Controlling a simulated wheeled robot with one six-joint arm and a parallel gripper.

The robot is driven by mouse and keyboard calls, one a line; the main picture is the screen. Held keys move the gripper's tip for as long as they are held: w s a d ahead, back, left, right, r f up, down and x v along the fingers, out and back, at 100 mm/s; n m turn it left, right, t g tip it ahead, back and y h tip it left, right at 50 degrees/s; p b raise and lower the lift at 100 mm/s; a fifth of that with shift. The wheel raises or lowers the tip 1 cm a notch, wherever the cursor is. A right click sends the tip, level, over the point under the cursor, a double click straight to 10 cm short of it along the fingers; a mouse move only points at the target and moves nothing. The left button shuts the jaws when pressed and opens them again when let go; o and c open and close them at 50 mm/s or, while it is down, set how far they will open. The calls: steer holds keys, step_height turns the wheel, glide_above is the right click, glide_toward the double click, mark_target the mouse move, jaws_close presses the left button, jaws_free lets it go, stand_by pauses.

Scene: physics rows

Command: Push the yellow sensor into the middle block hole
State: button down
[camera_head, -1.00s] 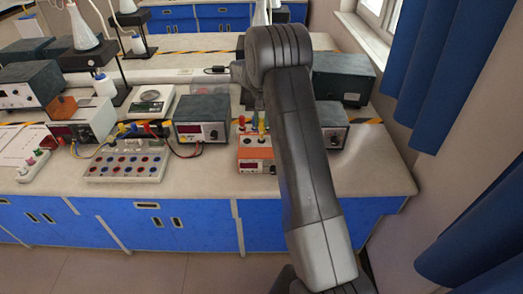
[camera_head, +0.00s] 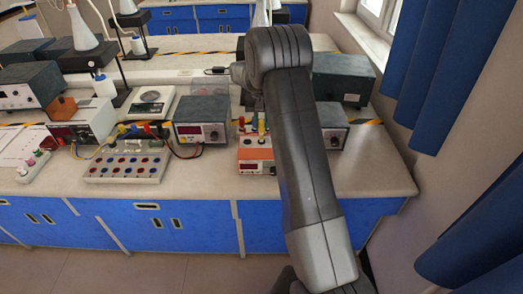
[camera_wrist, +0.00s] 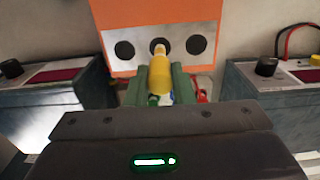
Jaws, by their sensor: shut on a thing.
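The yellow sensor (camera_wrist: 172,79) is held between the green fingers of my gripper (camera_wrist: 161,84), which are shut on it. Its narrow, pale tip points at the middle hole (camera_wrist: 157,44) of the block and overlaps the hole's lower part in the wrist view. I cannot tell whether the tip has entered the hole. The block (camera_wrist: 160,12) is orange with a pale panel (camera_wrist: 203,39) bearing three dark holes in a row; the left and right holes look empty. In the head view my arm hides much of the area around the gripper.
Grey instrument boxes stand on both sides of the block, at left (camera_wrist: 48,110) and right (camera_wrist: 268,100) in the wrist view. In the head view, a white socket board (camera_head: 125,168) with cables lies to the left. The bench front strip (camera_head: 205,180) is clear.

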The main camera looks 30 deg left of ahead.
mark_target(261, 131)
steer(key=shift+f+b, duration=1.25)
steer(key=shift+f, duration=1)
stand_by(1.0)
steer(key=c, duration=0.8)
jaws_free()
steer(key=shift+o, duration=0.2)
steer(key=shift+r, duration=0.15)
steer(key=shift+r+p, duration=1.95)
steer(key=shift+r, duration=1.25)
steer(key=shift+d, duration=0.1)
